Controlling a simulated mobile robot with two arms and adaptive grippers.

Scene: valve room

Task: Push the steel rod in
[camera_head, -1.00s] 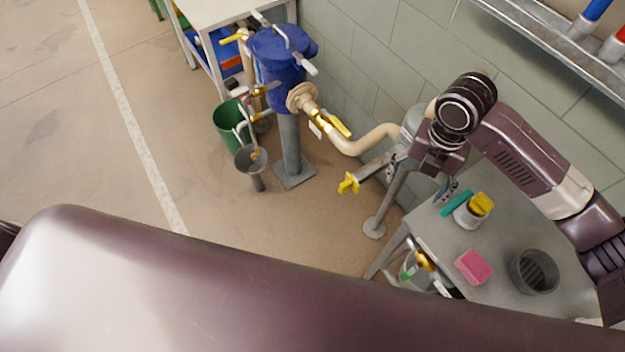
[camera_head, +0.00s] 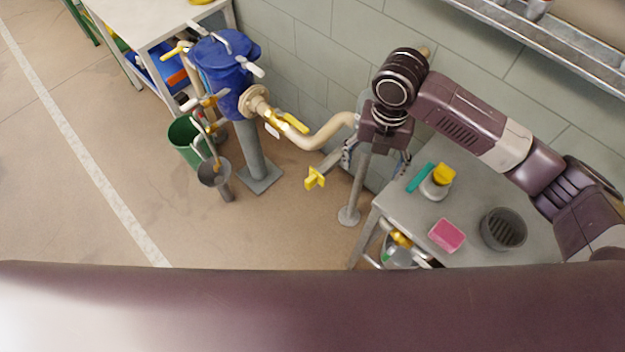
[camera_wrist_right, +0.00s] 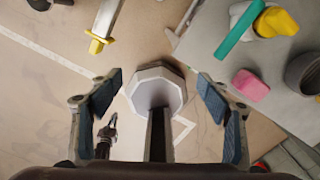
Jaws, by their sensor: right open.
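My right gripper (camera_wrist_right: 160,105) is open, with its two blue-padded fingers apart in the right wrist view.
A curved cream pipe (camera_head: 330,130) with a yellow lever leads to a blue valve body (camera_head: 222,70). A grey table (camera_head: 400,205) holds a pink block (camera_head: 446,235) and a dark basket (camera_head: 503,229). The wall is close behind. Floor at left is open.

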